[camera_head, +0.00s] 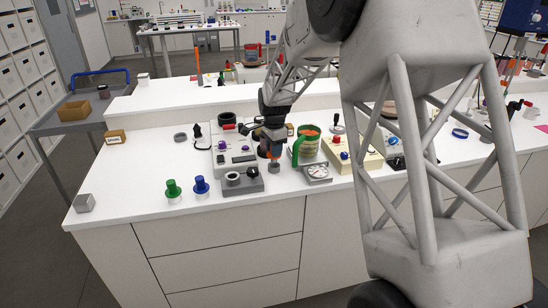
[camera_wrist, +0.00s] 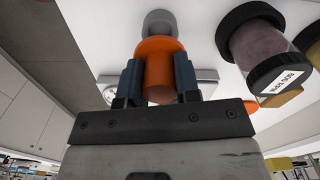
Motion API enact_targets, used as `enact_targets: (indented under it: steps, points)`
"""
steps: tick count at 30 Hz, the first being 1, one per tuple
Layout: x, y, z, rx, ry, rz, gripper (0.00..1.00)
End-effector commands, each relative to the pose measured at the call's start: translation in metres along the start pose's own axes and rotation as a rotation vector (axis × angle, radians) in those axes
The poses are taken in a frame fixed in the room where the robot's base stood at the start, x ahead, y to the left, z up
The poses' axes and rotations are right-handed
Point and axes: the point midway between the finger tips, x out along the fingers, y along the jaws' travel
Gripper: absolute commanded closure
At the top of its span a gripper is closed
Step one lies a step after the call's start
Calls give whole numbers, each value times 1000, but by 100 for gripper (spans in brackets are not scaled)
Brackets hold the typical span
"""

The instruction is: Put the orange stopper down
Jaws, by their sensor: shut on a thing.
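The orange stopper (camera_wrist: 160,62) is between the two blue-grey fingers of my gripper (camera_wrist: 159,80) in the wrist view, which are shut on it. A grey round part (camera_wrist: 160,20) shows at its far end. In the head view my gripper (camera_head: 272,152) points down over the white bench, and the grey end (camera_head: 274,167) shows just under it. Most of the orange is hidden there. I cannot tell whether the grey end touches the bench. A green stopper (camera_head: 173,188) and a blue stopper (camera_head: 201,185) stand upright on the bench to the left.
A grey device (camera_head: 240,182) stands just left of my gripper. A dial scale (camera_head: 317,173) and a green mug-like container (camera_head: 307,145) are close on its right. A dark-lidded jar (camera_wrist: 262,45) shows in the wrist view. Left of the green stopper the bench is mostly clear, with a grey cube (camera_head: 84,203).

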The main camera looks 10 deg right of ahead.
Motion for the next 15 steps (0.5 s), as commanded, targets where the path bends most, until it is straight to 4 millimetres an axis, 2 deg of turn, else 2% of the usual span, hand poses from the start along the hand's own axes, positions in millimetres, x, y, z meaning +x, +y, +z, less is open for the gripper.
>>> enact_targets:
  steps: [10,15]
  points:
    - [2,0,0,0,0,0,100]
    - [15,0,0,0,-1,3,100]
